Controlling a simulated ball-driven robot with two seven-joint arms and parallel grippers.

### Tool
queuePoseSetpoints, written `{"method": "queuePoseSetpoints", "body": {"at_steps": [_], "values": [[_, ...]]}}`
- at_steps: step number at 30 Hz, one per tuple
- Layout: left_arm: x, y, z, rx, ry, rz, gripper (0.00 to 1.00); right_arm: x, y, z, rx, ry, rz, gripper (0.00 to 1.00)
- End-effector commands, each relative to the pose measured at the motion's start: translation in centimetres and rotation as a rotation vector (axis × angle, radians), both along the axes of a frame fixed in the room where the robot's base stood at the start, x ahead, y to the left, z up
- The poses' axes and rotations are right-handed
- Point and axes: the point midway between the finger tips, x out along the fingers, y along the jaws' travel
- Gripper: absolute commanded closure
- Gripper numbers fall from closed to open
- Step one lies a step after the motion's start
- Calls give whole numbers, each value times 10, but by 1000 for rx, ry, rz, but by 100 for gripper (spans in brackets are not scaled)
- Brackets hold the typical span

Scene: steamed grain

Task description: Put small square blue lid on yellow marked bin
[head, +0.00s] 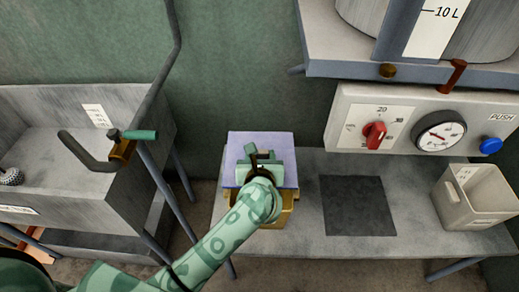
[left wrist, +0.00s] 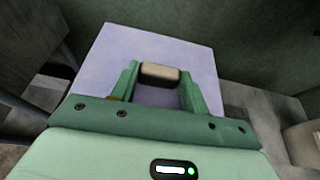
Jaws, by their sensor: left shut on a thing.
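The square blue lid (head: 246,140) looks pale lavender-blue and lies over a yellow-brown bin (head: 287,204) on the grey bench. My left gripper (head: 263,160) is above the lid, shut on its handle. The left wrist view shows the lid (left wrist: 195,58) with its pale handle (left wrist: 160,73) between the two green fingers. The lid covers most of the bin, and my arm hides part of the front. I cannot tell whether the lid rests on the rim or is slightly above it. No yellow mark is readable. My right gripper is out of view.
A dark square plate (head: 357,205) lies on the bench right of the bin. A beige open bin (head: 477,203) stands at the right end. A control panel (head: 400,122) with red knob and gauge is above. A sink (head: 60,130) with tap pipe is left.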

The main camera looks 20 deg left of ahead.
Motion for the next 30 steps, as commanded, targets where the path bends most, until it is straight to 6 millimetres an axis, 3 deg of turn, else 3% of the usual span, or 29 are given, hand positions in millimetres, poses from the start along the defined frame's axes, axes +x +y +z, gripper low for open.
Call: {"method": "queuePoseSetpoints", "body": {"at_steps": [2, 8, 30], "values": [[0, -3, -4, 1, -3, -22, 84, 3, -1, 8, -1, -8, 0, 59], [-1, -5, -20, 1, -3, -34, 84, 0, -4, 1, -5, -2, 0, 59], [0, -5, -96, 2, -3, -33, 84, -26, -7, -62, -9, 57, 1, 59]]}}
